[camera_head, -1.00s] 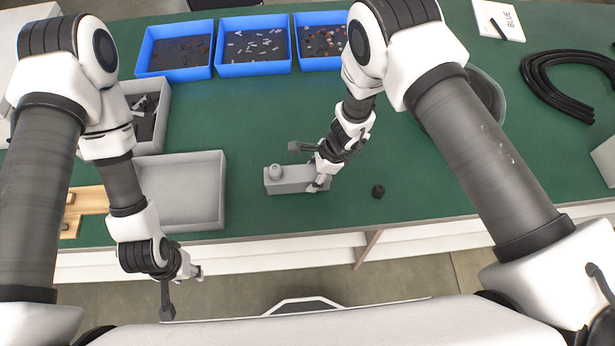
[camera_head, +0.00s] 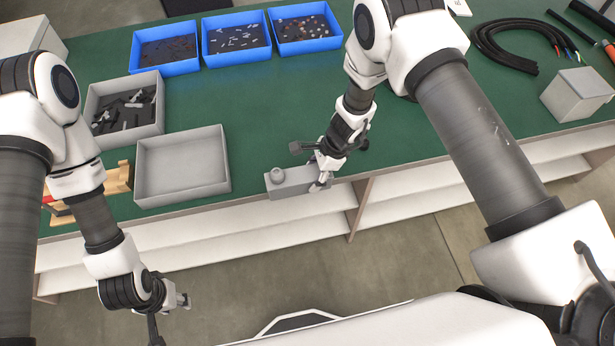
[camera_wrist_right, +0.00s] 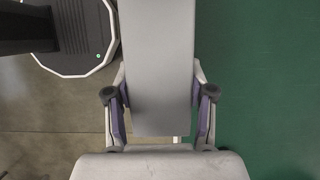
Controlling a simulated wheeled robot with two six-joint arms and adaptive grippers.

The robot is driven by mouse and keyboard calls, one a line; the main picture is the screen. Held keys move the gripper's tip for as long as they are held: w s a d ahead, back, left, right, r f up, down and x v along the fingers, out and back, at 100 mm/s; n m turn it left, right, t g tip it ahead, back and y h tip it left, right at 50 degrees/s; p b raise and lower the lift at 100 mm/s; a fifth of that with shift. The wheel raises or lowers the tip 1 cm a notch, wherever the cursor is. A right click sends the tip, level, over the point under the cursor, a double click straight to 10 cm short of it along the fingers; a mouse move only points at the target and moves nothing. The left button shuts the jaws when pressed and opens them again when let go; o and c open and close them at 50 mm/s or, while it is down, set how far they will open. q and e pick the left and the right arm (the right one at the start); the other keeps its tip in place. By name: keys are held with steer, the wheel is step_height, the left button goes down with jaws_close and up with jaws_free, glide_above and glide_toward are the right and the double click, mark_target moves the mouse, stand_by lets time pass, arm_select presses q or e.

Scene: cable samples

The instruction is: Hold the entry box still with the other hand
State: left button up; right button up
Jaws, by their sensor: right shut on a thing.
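In the right wrist view the box (camera_wrist_right: 158,65) lies between the two purple-padded fingers (camera_wrist_right: 158,112). I cannot tell whether the box rests on the table or is held above it. My left gripper (camera_head: 184,301) is apart from the box, low and in front of the table, with its fingers too small to judge.
On the green table (camera_head: 260,110) stand an empty grey tray (camera_head: 183,197), a grey bin (camera_head: 124,130) of parts and blue bins (camera_head: 237,66) of small pieces. Black cables (camera_head: 500,45) and a grey box (camera_head: 577,93) are at the right. White shelves (camera_head: 420,190) run below the front edge.

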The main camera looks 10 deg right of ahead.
steer(key=shift+w+d+f, duration=0.15)
steer(key=shift+w+f, duration=0.05)
steer(key=shift+w, duration=0.4)
steer(key=shift+w+d+f, duration=0.15)
steer(key=shift+w+f, duration=0.05)
steer(key=shift+w, duration=0.6)
steer(key=shift+w+a+r, duration=0.1)
steer(key=shift+w+r, duration=0.15)
steer(key=shift+w+d+f+b, duration=0.1)
steer(key=shift+w+b, duration=0.05)
steer(key=shift+w, duration=0.25)
steer(key=shift+w+d+f+b, duration=0.1)
steer(key=shift+w+b, duration=0.05)
steer(key=shift+w, duration=0.25)
arm_select(q)
steer(key=shift+w+d+f+b, duration=0.15)
steer(key=shift+w+f+b, duration=0.25)
steer(key=shift+f, duration=0.35)
arm_select(e)
steer(key=shift+w+r, duration=0.2)
steer(key=shift+w, duration=0.65)
